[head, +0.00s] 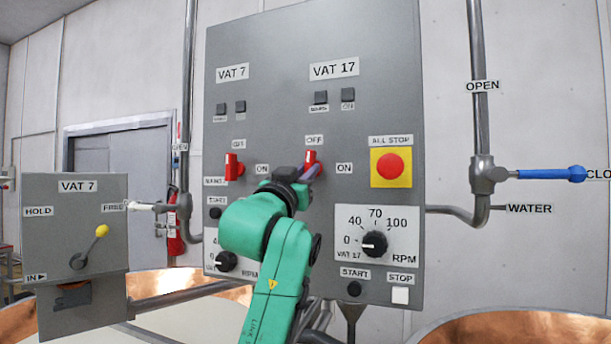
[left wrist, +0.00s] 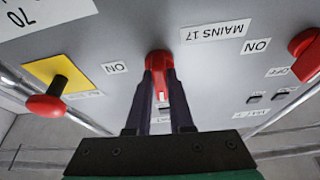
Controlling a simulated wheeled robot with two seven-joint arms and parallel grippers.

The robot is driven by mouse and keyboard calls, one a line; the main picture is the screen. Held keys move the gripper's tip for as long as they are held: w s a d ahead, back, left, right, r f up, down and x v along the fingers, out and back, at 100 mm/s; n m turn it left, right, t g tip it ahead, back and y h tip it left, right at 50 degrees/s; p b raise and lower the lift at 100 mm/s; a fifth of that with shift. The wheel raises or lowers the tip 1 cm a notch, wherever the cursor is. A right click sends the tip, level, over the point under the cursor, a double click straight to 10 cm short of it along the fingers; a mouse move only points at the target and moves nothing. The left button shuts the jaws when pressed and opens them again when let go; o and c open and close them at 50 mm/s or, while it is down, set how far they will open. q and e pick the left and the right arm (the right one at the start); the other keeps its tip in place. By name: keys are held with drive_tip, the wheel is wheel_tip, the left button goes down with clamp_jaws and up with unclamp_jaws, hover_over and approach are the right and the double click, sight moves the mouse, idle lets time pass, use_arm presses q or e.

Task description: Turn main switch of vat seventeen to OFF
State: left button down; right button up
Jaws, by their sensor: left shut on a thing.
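The panel (head: 280,120) carries a red main switch (head: 311,158) under the VAT 17 label (head: 334,68). Its handle looks about upright, pointing toward the OFF label (head: 314,140); the ON label (head: 344,168) is to its right. My left gripper (head: 309,173) is at this switch and shut on its handle. In the left wrist view the red switch (left wrist: 159,60) sits between the two dark fingers (left wrist: 161,85), beside the MAINS 17 label (left wrist: 215,32). Part of the handle and the label behind the fingers are hidden. My right gripper is not in view.
The red vat 7 switch (head: 234,167) is to the left on the same panel. A red all-stop button (head: 390,166) on yellow and an RPM dial (head: 374,243) are to the right. A blue-handled water valve (head: 545,174) stands farther right. Copper vat rims (head: 545,325) lie below.

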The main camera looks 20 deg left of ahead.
use_arm(q)
drive_tip(key=shift+s+r+n+y, duration=0.15)
drive_tip(key=shift+n+y, duration=0.25)
drive_tip(key=shift+n, duration=0.4)
drive_tip(key=shift+r, duration=0.1)
drive_tip(key=c, duration=0.8)
unclamp_jaws()
drive_tip(key=shift+f, duration=0.2)
drive_tip(key=d+b+v, duration=0.1)
drive_tip(key=b+v, duration=0.7)
drive_tip(key=v, duration=0.6)
drive_tip(key=shift+a+f, duration=0.2)
drive_tip(key=shift+a, duration=0.15)
